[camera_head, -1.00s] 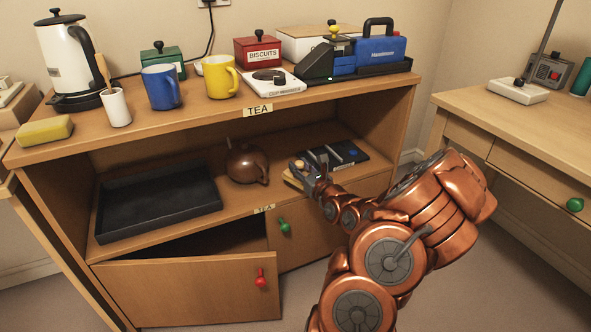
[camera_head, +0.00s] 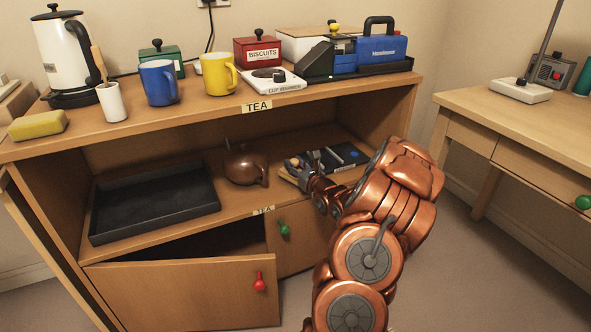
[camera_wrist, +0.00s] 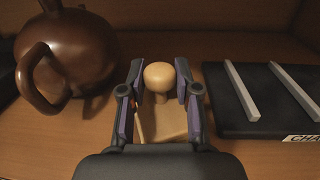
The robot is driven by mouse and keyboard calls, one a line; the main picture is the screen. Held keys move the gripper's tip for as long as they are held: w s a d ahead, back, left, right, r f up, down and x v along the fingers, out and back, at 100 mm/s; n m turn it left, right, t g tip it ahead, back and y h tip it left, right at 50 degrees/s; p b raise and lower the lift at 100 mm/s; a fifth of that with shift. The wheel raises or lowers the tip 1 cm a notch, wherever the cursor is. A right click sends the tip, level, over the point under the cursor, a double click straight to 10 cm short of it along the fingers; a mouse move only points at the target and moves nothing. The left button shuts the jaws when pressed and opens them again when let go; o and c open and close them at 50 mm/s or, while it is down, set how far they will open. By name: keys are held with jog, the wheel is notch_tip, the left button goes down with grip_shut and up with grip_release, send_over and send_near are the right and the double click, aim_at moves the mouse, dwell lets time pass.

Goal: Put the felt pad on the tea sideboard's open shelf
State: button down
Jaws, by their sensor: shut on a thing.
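The felt pad, a tan square base with a round pale knob, shows in the wrist view (camera_wrist: 160,122) and in part in the head view (camera_head: 289,177). My gripper (camera_wrist: 160,85) is shut on its knob; its fingers stand on both sides. In the head view, my gripper (camera_head: 303,168) reaches in over the open shelf (camera_head: 235,206) of the tea sideboard (camera_head: 210,127). The pad is at or just above the shelf board, between teapot and black board; I cannot tell whether it touches the board. My gripper hides part of it.
A brown teapot (camera_head: 243,167) stands close on the left, and a black board with pale strips (camera_wrist: 262,95) lies close on the right. A black tray (camera_head: 150,205) fills the shelf's left. The lower left door with the red knob (camera_head: 259,282) is ajar.

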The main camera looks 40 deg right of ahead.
jog(key=shift+f, duration=0.35)
jog(key=c, duration=0.8)
grip_release()
